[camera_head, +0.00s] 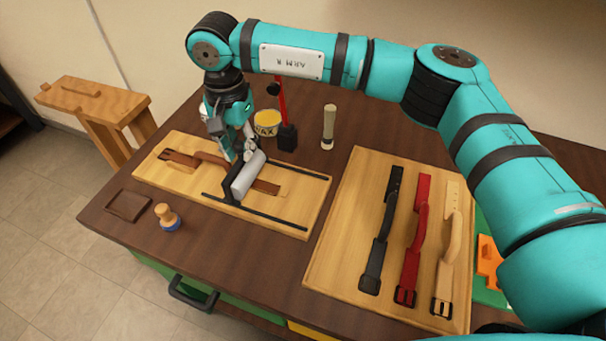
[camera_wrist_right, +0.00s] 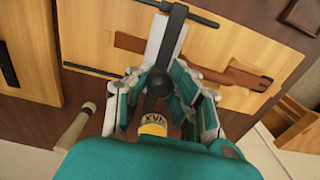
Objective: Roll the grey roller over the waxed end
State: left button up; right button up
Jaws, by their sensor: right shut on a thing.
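The grey roller (camera_head: 245,178) sits across the brown strap on a pale wooden board, between two black rails (camera_head: 262,216). It also shows in the wrist view (camera_wrist_right: 153,40), beside its black frame (camera_wrist_right: 174,35). My right gripper (camera_head: 240,154) is shut on the roller's handle, whose round black knob (camera_wrist_right: 160,85) shows between the fingers. The brown strap's end (camera_head: 267,187) lies just right of the roller; its longer part (camera_head: 182,158) runs left. The roller hides the strap beneath it, so I cannot tell contact there. My left gripper is not in view.
The yellow wax tin (camera_head: 266,127) and a black-based red tool (camera_head: 287,136) stand behind the board. A pale cylinder (camera_head: 329,128) stands near them. A second board (camera_head: 334,247) holds three straps at right. A wooden-knobbed tool (camera_head: 166,215) stands in front.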

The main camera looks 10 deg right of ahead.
aim_at(230, 164)
jog(key=shift+w+a+r, duration=0.15)
jog(key=shift+w+a, duration=0.2)
jog(key=shift+a, duration=0.2)
jog(key=shift+w+a+r, duration=0.15)
jog(key=shift+w+a, duration=0.2)
jog(key=shift+a, duration=0.15)
jog(key=shift+w+a, duration=0.1)
jog(key=shift+o, duration=0.3)
jog(key=o, duration=0.8)
jog(key=shift+w+a+f, duration=0.15)
jog(key=shift+a, duration=0.15)
jog(key=shift+d+f, duration=0.1)
